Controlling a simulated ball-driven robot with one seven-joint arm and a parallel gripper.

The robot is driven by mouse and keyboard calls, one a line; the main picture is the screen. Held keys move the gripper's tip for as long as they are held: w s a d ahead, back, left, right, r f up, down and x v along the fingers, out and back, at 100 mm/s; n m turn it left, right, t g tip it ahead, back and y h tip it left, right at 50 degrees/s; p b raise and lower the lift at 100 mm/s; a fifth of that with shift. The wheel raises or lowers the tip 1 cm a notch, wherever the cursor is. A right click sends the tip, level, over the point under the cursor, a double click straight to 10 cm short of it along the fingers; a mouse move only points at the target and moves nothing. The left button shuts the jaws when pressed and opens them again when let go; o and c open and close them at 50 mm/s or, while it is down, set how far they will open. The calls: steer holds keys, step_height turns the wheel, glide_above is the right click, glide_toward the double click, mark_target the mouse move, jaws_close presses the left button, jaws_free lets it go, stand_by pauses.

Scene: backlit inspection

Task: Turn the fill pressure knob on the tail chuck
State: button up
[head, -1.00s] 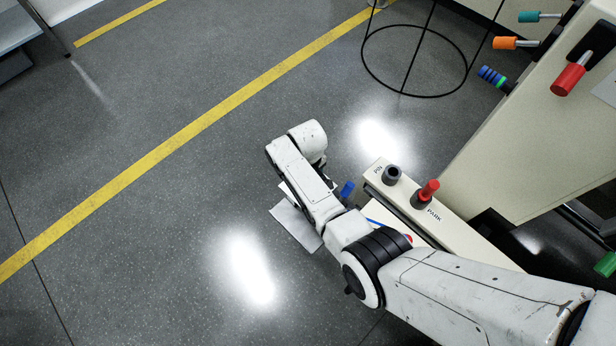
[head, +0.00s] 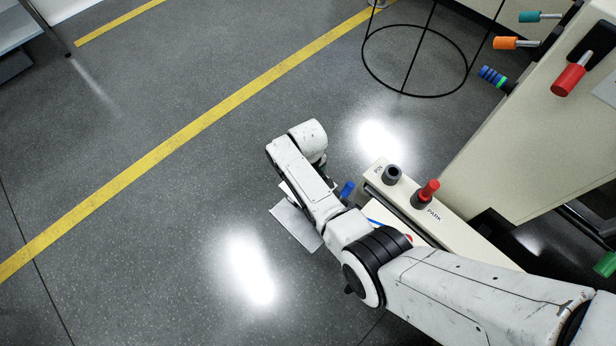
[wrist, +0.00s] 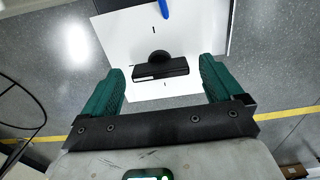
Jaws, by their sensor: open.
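In the wrist view a black knob (wrist: 160,66), with a round part and a wide bar, stands on a white panel (wrist: 120,40) that has short black marks. I take it as the fill pressure knob; no lettering names it. My gripper (wrist: 161,72) is open, with one green finger on each side of the knob. Gaps show between the knob and both fingers. In the head view my arm hides the knob and most of the gripper; part of the white panel (head: 292,224) shows beside the arm.
A blue rod (wrist: 164,8) lies over the panel's far part. In the head view a cream block marked PARK (head: 455,232) carries a red peg (head: 428,190) and an empty dark socket (head: 392,174), close to my arm. A black ring stand (head: 415,95) is farther back.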

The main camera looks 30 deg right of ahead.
step_height(320, 180, up, 11)
steer(key=p, duration=0.3)
steer(key=shift+p, duration=0.3)
steer(key=shift+f, duration=0.1)
steer(key=s+d+r+m+p, duration=0.1)
steer(key=s+r, duration=0.4)
steer(key=s, duration=0.5)
steer(key=s+d+r+m+p, duration=0.1)
steer(key=s+d+r+p, duration=0.3)
steer(key=s, duration=0.5)
steer(key=s+d+r+m+t+p, duration=0.1)
steer(key=s+d+r+m+p, duration=0.1)
steer(key=s+r, duration=0.4)
steer(key=s+d, duration=0.1)
steer(key=s, duration=0.3)
steer(key=shift+s+r, duration=0.25)
steer(key=shift+s, duration=0.1)
